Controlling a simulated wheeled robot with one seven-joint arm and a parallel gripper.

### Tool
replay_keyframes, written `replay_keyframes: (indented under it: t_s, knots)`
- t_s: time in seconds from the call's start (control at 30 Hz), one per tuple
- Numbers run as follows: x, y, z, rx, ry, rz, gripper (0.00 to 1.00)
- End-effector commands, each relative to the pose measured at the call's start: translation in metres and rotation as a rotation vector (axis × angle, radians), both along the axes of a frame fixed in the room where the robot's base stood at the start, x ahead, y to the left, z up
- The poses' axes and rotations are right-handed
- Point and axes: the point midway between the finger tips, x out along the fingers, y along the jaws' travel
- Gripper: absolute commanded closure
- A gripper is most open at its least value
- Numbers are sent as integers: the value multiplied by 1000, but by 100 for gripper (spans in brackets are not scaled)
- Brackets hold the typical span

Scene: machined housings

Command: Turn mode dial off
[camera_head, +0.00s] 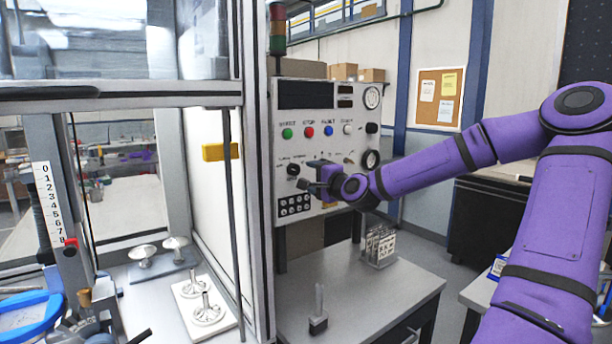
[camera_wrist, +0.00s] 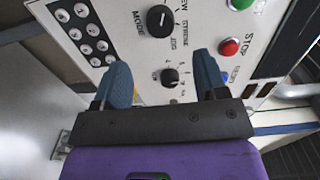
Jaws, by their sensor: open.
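The mode dial (camera_wrist: 160,21) is a round black knob beside the printed word MODE at the top of the wrist view. In the head view the dial (camera_head: 293,169) is on the left part of the control panel. Its smaller position labels are hard to read, and I cannot tell its setting. My gripper (camera_wrist: 162,70) is open and empty, with two blue-grey fingertips. A second, smaller black knob (camera_wrist: 170,77) shows between the fingers, and the mode dial lies beyond them. In the head view my gripper (camera_head: 311,177) is just right of the mode dial, in front of the panel.
The panel (camera_head: 320,118) carries a green button (camera_head: 287,133), a red STOP button (camera_head: 309,131), a blue button (camera_head: 329,131) and several round sockets (camera_head: 294,206). A frame post (camera_head: 257,170) stands close left. A grey bench (camera_head: 350,295) below holds a metal rack (camera_head: 379,246).

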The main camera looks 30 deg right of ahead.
Motion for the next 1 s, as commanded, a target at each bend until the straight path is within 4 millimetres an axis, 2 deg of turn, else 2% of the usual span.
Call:
replay_keyframes:
  t_s: [0.1, 0.3, 1.0]
  knots:
    - [-13, -1, 0, 0, 0, -1, 34]
    - [-22, -1, 0, 0, 0, 0, 34]
    - [-23, -1, 0, 0, 0, 0, 34]
